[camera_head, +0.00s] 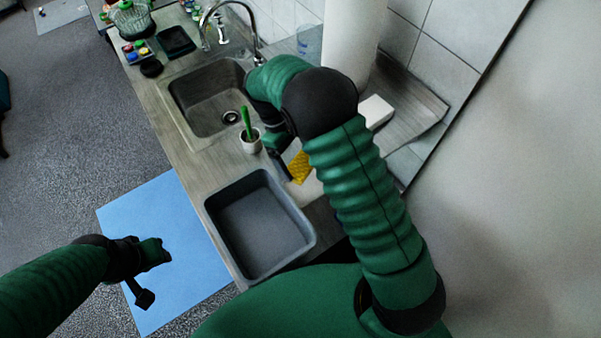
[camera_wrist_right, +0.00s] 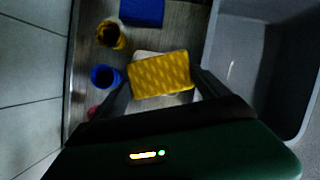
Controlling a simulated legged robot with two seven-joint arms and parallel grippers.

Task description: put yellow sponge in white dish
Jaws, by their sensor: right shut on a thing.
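The yellow sponge (camera_head: 299,168) is on the right side of the counter, partly covered by my right arm. In the right wrist view the sponge (camera_wrist_right: 160,74) sits between the two fingers of my right gripper (camera_wrist_right: 163,88), which is shut on it. A pale, flat thing, which looks like the white dish (camera_wrist_right: 147,55), shows just beyond and under the sponge; most of it is hidden. I cannot tell if the sponge touches it. My left gripper (camera_head: 155,252) hangs empty over the blue mat, far from the sponge; its jaw opening is unclear.
A grey basin (camera_head: 258,226) stands right beside the sponge. A white pot with a green brush (camera_head: 248,140) and the sink (camera_head: 208,100) lie further back. The wrist view shows a blue cup (camera_wrist_right: 105,77), a yellow cup (camera_wrist_right: 111,35) and a blue block (camera_wrist_right: 142,11).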

